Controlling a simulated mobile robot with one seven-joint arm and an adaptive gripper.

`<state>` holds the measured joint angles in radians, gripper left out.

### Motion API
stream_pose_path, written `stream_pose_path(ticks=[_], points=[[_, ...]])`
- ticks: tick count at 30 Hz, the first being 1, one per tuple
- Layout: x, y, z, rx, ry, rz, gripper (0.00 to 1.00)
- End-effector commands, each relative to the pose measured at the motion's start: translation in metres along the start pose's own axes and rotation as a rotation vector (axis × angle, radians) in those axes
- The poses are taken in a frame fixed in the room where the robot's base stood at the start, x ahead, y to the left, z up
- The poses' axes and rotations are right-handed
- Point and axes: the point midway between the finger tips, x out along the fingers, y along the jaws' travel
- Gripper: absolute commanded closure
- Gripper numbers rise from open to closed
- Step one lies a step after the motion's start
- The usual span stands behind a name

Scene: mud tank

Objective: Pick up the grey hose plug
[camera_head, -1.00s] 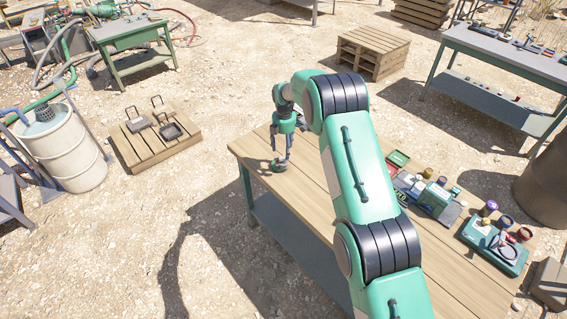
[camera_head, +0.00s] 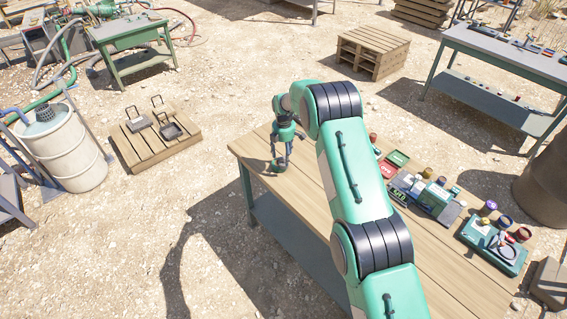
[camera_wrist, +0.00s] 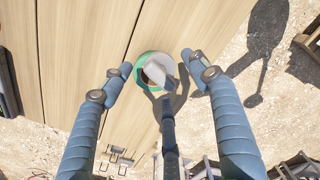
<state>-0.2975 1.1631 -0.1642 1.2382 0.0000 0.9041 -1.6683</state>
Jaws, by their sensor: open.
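A grey, block-like piece (camera_wrist: 158,73), which looks like the grey hose plug, sits at a green-and-white ring (camera_wrist: 140,64) near the wooden table's edge in the wrist view. I cannot tell whether the piece lies inside the ring or stands up from it. My gripper (camera_wrist: 156,64) is open, with blue fingers on either side of the ring and a third dark finger below it. No finger clearly touches it. In the head view my gripper (camera_head: 281,165) points down at the table's far left corner, and the ring (camera_head: 277,166) shows small beside the fingertips.
A low pallet (camera_head: 155,145) and a white drum (camera_head: 68,155) stand on the ground at left.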

Motion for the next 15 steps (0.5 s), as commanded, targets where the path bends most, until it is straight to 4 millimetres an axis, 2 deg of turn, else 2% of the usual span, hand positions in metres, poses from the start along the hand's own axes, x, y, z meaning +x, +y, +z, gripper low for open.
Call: stream_pose_path(ticks=[9,15], points=[[0.029,0.0,-0.001,0.0,0.0,-0.001,0.4],[0.033,0.0,-0.001,-0.001,0.0,0.001,0.4]])
